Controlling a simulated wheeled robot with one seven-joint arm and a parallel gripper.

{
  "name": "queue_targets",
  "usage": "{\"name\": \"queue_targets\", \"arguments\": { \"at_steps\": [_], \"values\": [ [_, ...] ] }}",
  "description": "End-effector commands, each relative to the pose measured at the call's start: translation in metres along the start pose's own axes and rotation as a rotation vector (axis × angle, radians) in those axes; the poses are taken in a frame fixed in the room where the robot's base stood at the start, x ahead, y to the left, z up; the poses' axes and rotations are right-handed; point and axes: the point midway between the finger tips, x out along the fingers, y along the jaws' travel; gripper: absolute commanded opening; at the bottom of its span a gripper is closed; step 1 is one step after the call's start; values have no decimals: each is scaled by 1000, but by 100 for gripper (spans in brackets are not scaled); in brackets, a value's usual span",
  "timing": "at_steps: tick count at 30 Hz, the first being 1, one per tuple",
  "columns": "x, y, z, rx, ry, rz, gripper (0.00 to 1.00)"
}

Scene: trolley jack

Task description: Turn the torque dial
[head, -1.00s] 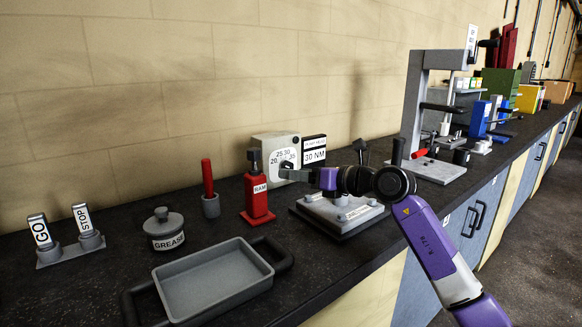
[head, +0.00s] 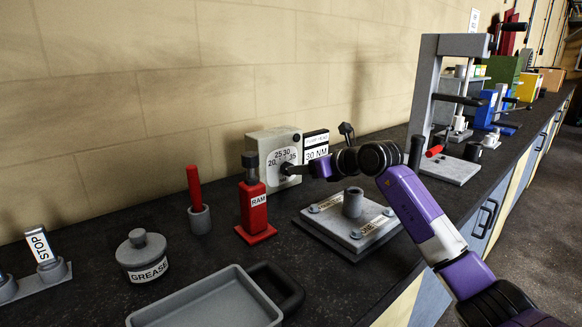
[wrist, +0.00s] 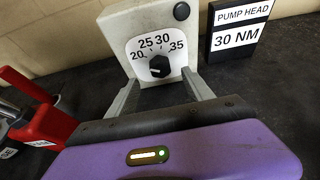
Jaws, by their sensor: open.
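The torque dial is a black knob (wrist: 159,66) on a white face marked 20, 25, 30 and 35. The face is on a pale grey box (head: 262,142) against the wall. Which number the knob points to is too small to tell. My gripper (wrist: 160,76) is open, with one finger on each side of the knob in the wrist view and no clear contact. In the head view my gripper (head: 288,169) is at the front of the box and partly hides the dial's lower right. A black sign (head: 316,145) beside the box reads PUMP HEAD, 30 NM.
A red RAM bottle jack (head: 254,208) stands left of the dial box; it shows in the wrist view (wrist: 45,125). A grey plate with a post (head: 352,222) lies below my arm. A grease pot (head: 142,256), tray (head: 205,303) and grey press frame (head: 425,95) stand around.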

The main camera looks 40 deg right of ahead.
Motion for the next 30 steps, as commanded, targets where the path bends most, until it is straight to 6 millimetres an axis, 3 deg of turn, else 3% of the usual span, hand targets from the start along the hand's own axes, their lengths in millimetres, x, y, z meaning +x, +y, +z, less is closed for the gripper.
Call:
{"name": "queue_targets", "arguments": {
  "at_steps": [6, 12, 25, 30],
  "values": [
    [34, 1, 0, 0, 1, 1, 60],
    [55, 0, 0, 0, 0, 0, 60],
    [63, 0, 0, 1, -1, 0, 60],
    [63, 0, 0, 1, -1, 0, 29]
  ]
}}
